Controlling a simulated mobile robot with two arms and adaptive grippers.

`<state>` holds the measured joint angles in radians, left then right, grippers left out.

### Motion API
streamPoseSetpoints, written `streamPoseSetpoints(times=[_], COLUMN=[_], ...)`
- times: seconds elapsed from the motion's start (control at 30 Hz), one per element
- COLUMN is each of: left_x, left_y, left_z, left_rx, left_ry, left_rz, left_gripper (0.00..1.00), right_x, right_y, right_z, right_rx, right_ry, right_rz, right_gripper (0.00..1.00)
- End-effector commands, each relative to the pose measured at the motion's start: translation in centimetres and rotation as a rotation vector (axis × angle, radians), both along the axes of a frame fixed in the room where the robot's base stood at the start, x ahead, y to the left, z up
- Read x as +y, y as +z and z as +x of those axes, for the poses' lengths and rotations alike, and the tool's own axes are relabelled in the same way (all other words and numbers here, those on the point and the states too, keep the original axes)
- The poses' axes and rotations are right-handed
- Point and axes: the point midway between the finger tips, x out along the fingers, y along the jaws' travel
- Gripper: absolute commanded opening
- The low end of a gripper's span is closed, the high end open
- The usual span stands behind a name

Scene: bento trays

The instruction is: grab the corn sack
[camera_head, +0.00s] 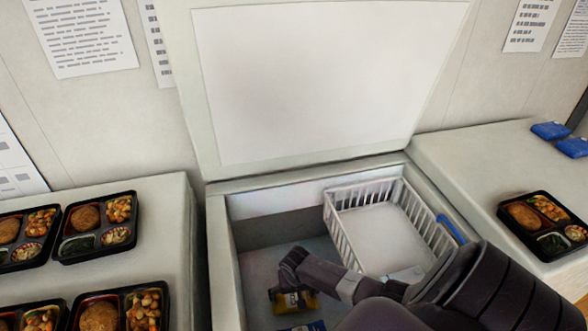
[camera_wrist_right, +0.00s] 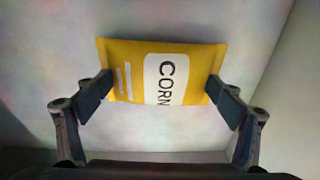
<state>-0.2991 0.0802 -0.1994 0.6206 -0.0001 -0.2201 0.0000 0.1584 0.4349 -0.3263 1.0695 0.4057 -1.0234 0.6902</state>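The corn sack (camera_wrist_right: 165,72) is a yellow bag with a white label reading "CORN". In the right wrist view it lies between the two fingers of my right gripper (camera_wrist_right: 160,98), whose pads press against its left and right sides. In the head view my right gripper (camera_head: 291,278) reaches down into the open chest freezer (camera_head: 222,255). The yellow sack (camera_head: 302,299) shows just below it, partly hidden by the fingers. I cannot tell whether the sack is clear of the freezer floor. My left gripper is not in view.
A white wire basket (camera_head: 338,222) sits at the freezer's right side, close to my right arm. A blue and yellow packet (camera_head: 300,328) lies near the bottom edge. Bento trays (camera_head: 97,254) stand on the left counter; another tray (camera_head: 510,213) and blue packs (camera_head: 551,130) are on the right counter.

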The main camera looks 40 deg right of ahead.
Motion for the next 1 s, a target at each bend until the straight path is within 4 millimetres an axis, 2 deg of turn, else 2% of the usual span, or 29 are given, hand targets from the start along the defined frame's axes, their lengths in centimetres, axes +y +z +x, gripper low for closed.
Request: streamPoseSetpoints(times=[0.03, 0.2, 0.63, 0.77, 1.0], left_x=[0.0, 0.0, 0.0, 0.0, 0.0], left_y=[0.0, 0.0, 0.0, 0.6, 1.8], left_z=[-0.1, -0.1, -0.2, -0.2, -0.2], left_rx=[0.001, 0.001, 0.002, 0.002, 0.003], left_ry=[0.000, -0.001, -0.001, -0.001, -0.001], left_rz=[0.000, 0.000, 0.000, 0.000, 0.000], left_gripper=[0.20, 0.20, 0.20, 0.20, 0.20], right_x=[0.0, 0.0, 0.0, 0.0, 0.0], right_y=[0.0, 0.0, 0.6, 2.3, 7.7], right_z=[0.0, 0.0, 0.1, 0.1, 0.2], right_rx=[0.000, -0.001, -0.002, -0.003, -0.007], right_ry=[0.000, 0.000, 0.001, 0.001, 0.002], right_rz=[0.000, 0.001, 0.000, 0.000, 0.000], right_gripper=[0.70, 0.52, 0.51, 0.51, 0.51])
